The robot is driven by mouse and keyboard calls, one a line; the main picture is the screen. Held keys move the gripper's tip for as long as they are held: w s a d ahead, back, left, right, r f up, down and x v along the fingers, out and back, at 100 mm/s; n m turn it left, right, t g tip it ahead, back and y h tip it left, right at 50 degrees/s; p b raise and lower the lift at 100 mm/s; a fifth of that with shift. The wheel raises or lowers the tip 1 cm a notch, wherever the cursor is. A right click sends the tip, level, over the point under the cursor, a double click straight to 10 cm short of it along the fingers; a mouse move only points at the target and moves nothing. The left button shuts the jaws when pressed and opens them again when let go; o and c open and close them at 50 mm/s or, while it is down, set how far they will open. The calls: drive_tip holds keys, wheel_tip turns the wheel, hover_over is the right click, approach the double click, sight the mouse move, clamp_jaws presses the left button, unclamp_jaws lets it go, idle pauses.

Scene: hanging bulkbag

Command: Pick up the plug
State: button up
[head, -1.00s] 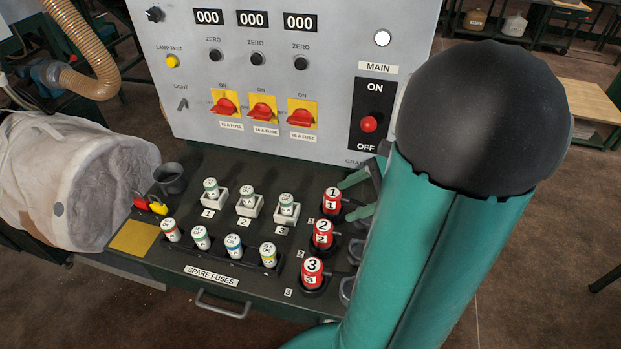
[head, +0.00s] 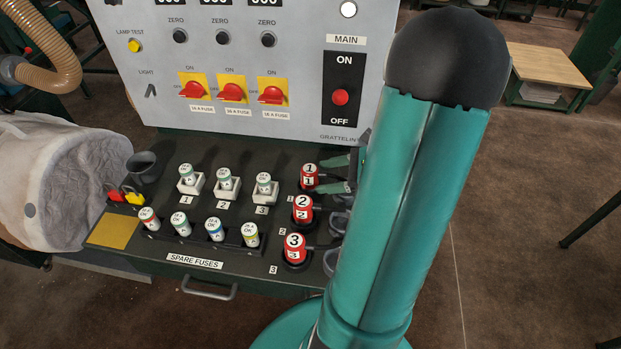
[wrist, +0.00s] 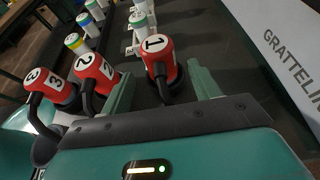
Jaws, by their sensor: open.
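Three red plugs stand in a column at the right of the dark bench top. Plug 1 (head: 309,178) is farthest back, plug 2 (head: 302,210) is in the middle, and plug 3 (head: 294,248) is nearest. Each has a white numbered top and a black cable. My gripper (head: 323,175) is open beside plug 1, its green fingers pointing left. In the wrist view, plug 1 (wrist: 159,62) stands upright between the spread fingers, with gaps on both sides. Plug 2 (wrist: 92,68) is just outside the left finger. The fingers hold nothing.
Fuses in white holders (head: 227,183) and a row of spare fuses (head: 215,230) stand left of the plugs. The grey switch panel (head: 250,60) rises behind. A dark cup (head: 143,165) and a pale bulk bag (head: 55,185) are at the left.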

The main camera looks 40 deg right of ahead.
sight(318, 176)
drive_tip(key=x, duration=0.5)
drive_tip(key=shift+r, duration=0.1)
drive_tip(key=c, duration=1.1)
drive_tip(key=shift+r, duration=0.1)
drive_tip(key=shift+c, duration=0.2)
